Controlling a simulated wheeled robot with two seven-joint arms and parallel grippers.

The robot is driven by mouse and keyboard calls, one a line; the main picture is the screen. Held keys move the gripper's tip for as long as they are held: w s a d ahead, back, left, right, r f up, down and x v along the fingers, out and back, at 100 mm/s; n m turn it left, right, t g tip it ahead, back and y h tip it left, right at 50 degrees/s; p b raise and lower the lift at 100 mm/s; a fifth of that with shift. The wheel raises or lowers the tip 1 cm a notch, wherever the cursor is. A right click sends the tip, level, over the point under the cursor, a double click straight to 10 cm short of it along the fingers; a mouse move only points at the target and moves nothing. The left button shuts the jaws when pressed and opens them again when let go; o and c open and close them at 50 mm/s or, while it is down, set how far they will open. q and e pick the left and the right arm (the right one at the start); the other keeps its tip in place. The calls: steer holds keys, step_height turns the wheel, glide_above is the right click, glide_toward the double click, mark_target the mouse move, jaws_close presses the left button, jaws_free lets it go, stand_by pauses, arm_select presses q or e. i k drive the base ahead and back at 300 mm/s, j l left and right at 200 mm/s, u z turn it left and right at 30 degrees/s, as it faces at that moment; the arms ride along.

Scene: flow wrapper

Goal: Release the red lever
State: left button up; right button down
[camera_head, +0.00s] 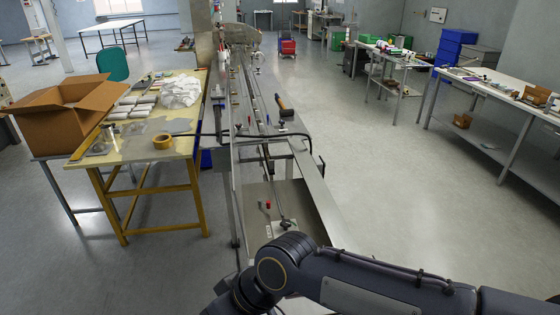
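A small red lever (268,204) stands on the metal bed of the flow wrapper (310,190), at the near end of the machine. It is small in the view, and I cannot tell its exact position. My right arm comes in from the lower right and bends down past the bottom edge, in front of the machine's near end. Its gripper is out of the frame. My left arm and gripper are not in view.
A yellow-framed table (128,205) with an open cardboard box (62,115) beside it and a tape roll (163,141) on top stands left of the machine. A hammer (284,106) lies on the machine. Open floor (420,200) lies to the right, before white workbenches (500,92).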

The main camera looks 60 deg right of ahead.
mark_target(268, 204)
steer(key=i+z, duration=0.15)
steer(key=z, duration=0.25)
steer(key=i+j+z, duration=0.1)
steer(key=z, duration=0.3)
steer(key=i+j+z, duration=0.15)
steer(key=z, duration=0.25)
steer(key=i+j+z, duration=0.1)
steer(key=z, duration=0.3)
steer(key=i+j+z, duration=0.1)
steer(key=j+z, duration=0.15)
steer(key=z, duration=0.15)
steer(key=l, duration=0.5)
steer(key=i+j+u, duration=0.1)
steer(key=u, duration=0.3)
